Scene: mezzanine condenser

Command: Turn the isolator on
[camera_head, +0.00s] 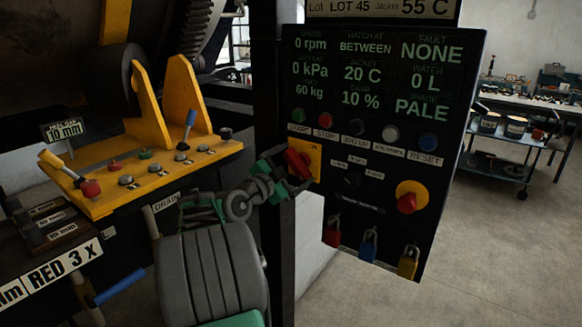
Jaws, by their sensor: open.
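The isolator (299,162) is a red rotary handle on a yellow plate, at the left edge of the black control panel (375,215). The red handle looks tilted, its upper end to the left. My gripper (292,172) is open at the isolator, with its dark fingers about the red handle's left and lower side. The fingers partly cover the handle and plate. I cannot tell whether they touch it. The plate's markings are too small to read.
The panel has a row of buttons (356,127), a small black selector (352,181) and a red knob on a yellow disc (407,203). Red, blue and yellow padlocks (369,244) hang below. A yellow lever console (150,178) stands left. Open floor (480,250) lies right.

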